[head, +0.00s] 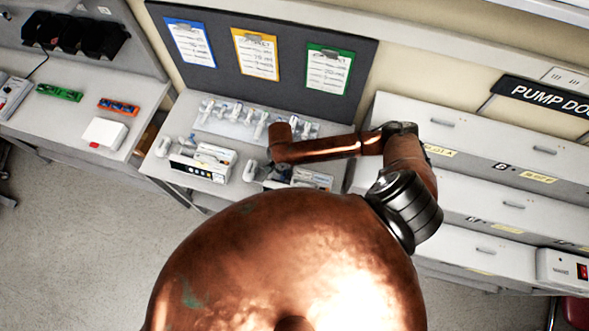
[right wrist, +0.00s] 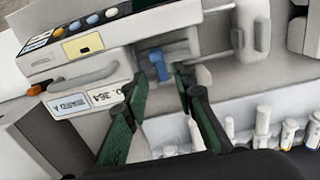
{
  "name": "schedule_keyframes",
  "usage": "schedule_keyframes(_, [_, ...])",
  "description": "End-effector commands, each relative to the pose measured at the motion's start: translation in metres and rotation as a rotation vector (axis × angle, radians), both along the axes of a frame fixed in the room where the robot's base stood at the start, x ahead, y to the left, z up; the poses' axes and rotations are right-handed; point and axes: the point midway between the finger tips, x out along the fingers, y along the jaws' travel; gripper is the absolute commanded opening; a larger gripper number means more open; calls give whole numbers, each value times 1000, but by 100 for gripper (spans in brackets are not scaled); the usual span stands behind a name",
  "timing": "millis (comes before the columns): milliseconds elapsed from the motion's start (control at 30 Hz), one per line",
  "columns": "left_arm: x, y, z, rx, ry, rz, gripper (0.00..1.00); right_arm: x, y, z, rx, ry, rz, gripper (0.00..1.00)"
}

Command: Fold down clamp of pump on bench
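The pump (right wrist: 85,50), with a row of coloured buttons and a labelled handle, fills the upper left of the right wrist view. Its clamp (right wrist: 205,45), a grey bracket with a rod and a rounded knob, is beside it. A blue tab (right wrist: 158,65) sits on the clamp. My right gripper (right wrist: 160,82) is open, its dark green fingers apart just short of the blue tab, with nothing between them. In the head view the right gripper (head: 268,174) is at the pump (head: 312,178) on the bench, partly hidden by my arm. My left gripper is not in view.
Another pump (head: 203,163) stands to the left on the bench. Vials and bottles stand in a clear tray (head: 225,125) behind; vials (right wrist: 262,125) also show near the gripper. Clipboards hang on a dark board (head: 225,50). A white drawer unit (head: 470,150) is at right.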

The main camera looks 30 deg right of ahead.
Motion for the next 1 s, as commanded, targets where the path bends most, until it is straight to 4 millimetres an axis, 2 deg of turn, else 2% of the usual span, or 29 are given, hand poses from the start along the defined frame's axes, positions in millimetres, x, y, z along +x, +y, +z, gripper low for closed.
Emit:
schedule_keyframes(633, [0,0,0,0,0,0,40,0,0,61,0,-1,1,25])
schedule_keyframes(1000, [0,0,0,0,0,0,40,0,0,67,-1,-1,0,25])
